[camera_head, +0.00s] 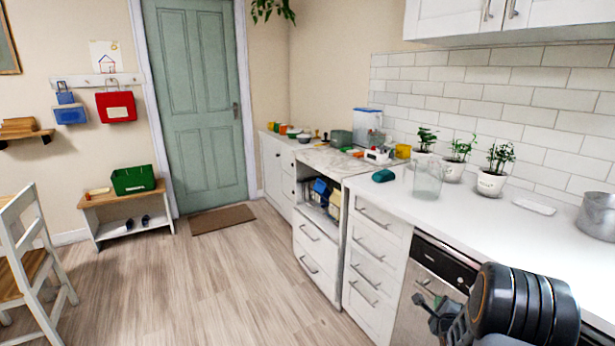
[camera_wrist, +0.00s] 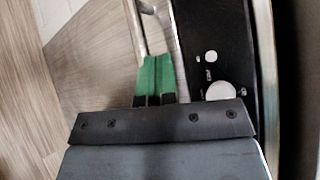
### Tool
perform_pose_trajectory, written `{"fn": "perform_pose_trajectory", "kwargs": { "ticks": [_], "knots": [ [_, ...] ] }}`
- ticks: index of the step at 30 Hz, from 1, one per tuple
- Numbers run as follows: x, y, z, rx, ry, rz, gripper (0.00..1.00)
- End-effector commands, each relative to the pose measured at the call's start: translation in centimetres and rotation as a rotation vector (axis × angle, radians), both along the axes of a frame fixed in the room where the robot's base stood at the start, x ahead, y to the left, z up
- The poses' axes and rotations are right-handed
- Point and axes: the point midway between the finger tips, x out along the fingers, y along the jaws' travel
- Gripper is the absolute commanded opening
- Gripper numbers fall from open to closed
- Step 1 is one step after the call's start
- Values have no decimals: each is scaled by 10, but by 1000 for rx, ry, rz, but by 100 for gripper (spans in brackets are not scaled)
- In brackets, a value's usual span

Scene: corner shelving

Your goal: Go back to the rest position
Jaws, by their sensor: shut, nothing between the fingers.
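My gripper (camera_wrist: 153,78) shows in the wrist view with its two green fingers pressed together and nothing between them. It is beside the dishwasher's black control panel (camera_wrist: 208,45), with a metal handle (camera_wrist: 140,30) just beyond the fingertips. I cannot tell whether the fingers touch the handle. In the head view my dark arm is at the lower right, in front of the dishwasher (camera_head: 412,304) and the counter's edge.
The white counter (camera_head: 480,222) runs along the right with a glass container (camera_head: 427,180), potted plants (camera_head: 491,182) and a metal pot (camera_head: 597,216). A low bench (camera_head: 128,205) with a green crate and a white chair (camera_head: 35,250) stand left. The wooden floor (camera_head: 200,290) between is clear.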

Motion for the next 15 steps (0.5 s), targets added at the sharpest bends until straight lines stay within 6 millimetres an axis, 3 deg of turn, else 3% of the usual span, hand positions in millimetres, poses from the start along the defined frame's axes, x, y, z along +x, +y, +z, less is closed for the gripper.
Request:
{"fn": "perform_pose_trajectory", "kwargs": {
  "ticks": [3,7,11,15],
  "knots": [
    [-25,1,-41,-204,345,72,0],
    [-58,18,-41,-437,705,277,0],
    [-92,53,-7,-646,986,601,0],
    [-137,107,60,-851,1160,1047,0]
  ]
}}
